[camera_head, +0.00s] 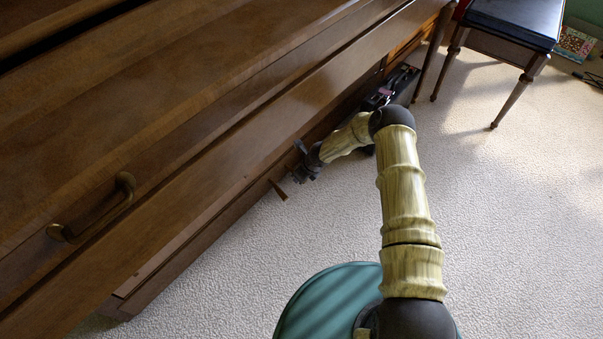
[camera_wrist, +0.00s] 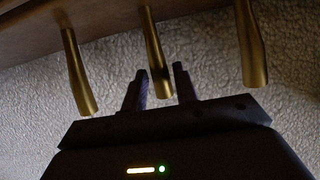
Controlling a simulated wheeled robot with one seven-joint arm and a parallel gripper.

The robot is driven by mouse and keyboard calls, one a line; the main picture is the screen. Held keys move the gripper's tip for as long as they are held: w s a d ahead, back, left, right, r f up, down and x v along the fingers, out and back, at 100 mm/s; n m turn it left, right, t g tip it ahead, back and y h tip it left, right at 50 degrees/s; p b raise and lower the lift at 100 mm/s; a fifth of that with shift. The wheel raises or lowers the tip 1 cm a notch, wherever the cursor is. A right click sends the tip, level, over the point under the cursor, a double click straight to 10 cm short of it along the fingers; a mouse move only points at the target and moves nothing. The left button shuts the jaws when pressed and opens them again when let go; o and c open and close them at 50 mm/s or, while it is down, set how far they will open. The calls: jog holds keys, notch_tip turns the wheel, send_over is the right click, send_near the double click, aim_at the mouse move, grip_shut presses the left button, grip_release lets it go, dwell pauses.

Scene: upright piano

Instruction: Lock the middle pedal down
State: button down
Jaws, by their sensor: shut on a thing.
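Three brass pedals stick out from the piano's base in the wrist view: the left pedal (camera_wrist: 75,75), the middle pedal (camera_wrist: 153,50) and the right pedal (camera_wrist: 251,45). My gripper (camera_wrist: 160,72) has its two dark fingers on either side of the middle pedal's free end and is shut on it. The outer pedals are clear of the fingers. In the head view my gripper (camera_head: 303,162) is low at the piano's lower front. One pedal (camera_head: 279,190) shows just left of it; the middle pedal cannot be made out there.
The brown piano (camera_head: 180,130) runs diagonally along the left, with a brass handle (camera_head: 95,212) on its front. A dark case (camera_head: 402,85) lies on the floor behind my arm. A padded bench (camera_head: 512,22) stands at the top right. The pale carpet (camera_head: 520,220) is open at right.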

jog(key=shift+s+d+f, duration=0.15)
jog(key=shift+f, duration=0.65)
jog(key=c, duration=1.1)
grip_release()
jog(key=shift+r, duration=0.2)
jog(key=shift+r+p, duration=0.25)
jog(key=shift+p, duration=0.05)
jog(key=p+v, duration=0.6)
jog(key=v, duration=1)
jog(key=shift+s+d+r, duration=0.1)
jog(key=shift+r, duration=0.2)
